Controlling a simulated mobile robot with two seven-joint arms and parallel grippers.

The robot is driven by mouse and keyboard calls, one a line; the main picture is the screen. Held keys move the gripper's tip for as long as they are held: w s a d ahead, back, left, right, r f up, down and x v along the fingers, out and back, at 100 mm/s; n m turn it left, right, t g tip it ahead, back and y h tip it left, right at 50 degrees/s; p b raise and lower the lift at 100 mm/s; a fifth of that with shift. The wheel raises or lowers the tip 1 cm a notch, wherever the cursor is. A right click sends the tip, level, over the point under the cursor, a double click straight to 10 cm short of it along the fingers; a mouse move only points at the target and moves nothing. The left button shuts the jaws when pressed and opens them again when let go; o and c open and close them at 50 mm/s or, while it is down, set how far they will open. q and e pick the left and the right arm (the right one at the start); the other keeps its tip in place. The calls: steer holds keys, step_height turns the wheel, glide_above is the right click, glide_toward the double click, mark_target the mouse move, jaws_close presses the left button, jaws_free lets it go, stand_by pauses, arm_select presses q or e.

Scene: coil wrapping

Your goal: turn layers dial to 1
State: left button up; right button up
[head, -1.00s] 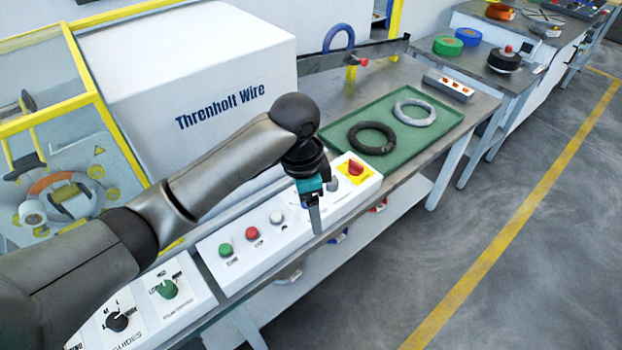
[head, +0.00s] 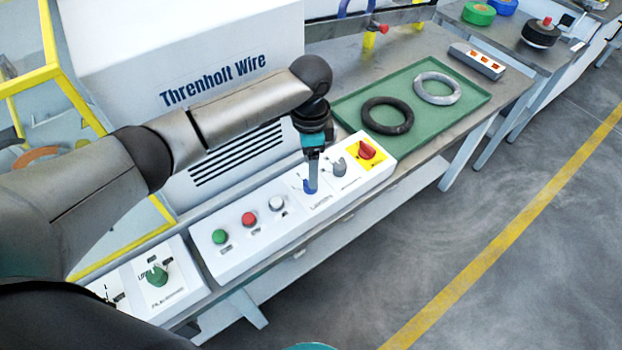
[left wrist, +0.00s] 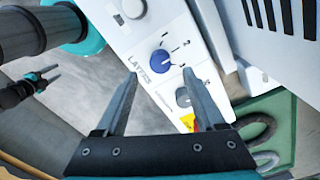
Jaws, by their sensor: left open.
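The layers dial is a blue knob on the white control panel, marked LAYERS. In the left wrist view the dial (left wrist: 160,61) sits beyond and between my open fingers, which do not visibly touch it. Its pointer setting is too small to read. In the head view the blue dial (head: 311,188) is partly hidden by my left gripper (head: 312,168), which points down just over it. The left gripper (left wrist: 160,80) is open and empty. A small dark and teal gripper (left wrist: 45,75), seemingly my right one, shows at the left of the wrist view, over the floor; its opening is unclear.
A grey knob (head: 340,167) and a red switch on yellow (head: 367,149) sit right of the dial. White (head: 276,203), red (head: 249,219) and green (head: 219,237) buttons sit left. A green tray (head: 480,98) with two coils lies behind. The floor in front is clear.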

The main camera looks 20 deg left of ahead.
arm_select(q)
steer(key=shift+f+b, duration=0.4)
steer(key=shift+f, duration=2)
jaws_close()
